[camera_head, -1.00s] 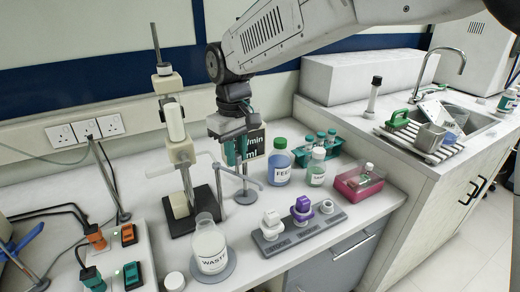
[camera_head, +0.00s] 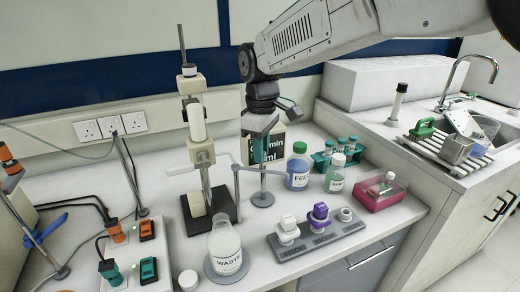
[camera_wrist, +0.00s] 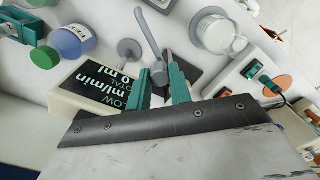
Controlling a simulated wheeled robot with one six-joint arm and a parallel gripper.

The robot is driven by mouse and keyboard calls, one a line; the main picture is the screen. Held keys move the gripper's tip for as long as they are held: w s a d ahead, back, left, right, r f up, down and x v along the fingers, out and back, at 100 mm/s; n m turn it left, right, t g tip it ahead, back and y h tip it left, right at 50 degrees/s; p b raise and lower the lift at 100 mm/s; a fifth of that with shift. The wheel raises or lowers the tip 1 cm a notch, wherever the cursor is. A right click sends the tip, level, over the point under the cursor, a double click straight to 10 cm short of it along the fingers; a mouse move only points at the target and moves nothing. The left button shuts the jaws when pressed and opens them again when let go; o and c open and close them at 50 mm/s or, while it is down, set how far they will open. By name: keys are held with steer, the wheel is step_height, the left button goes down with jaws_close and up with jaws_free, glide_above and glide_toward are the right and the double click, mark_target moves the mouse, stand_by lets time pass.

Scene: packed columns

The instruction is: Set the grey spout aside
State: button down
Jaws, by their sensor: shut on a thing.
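The grey spout (camera_head: 246,168) is a thin bent arm on a post with a round grey foot, behind the waste bottle (camera_head: 225,248). It also shows in the wrist view (camera_wrist: 148,32), running down to my fingertips. My gripper (camera_head: 258,158) points down over the spout from above. In the wrist view its teal fingers (camera_wrist: 160,78) are closed on the spout's end. The exact contact is partly hidden by the fingers.
The dark pump display (camera_head: 292,160) is close behind my gripper. A grey rack (camera_head: 320,238) with fittings is in front. Some bench around the spout's foot is bare.

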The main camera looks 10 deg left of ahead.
steer(key=shift+a, duration=0.1)
steer(key=c, duration=1.3)
jaws_free()
steer(key=shift+o, duration=0.2)
step_height(320, 180, up, 8)
steer(key=shift+f, duration=0.1)
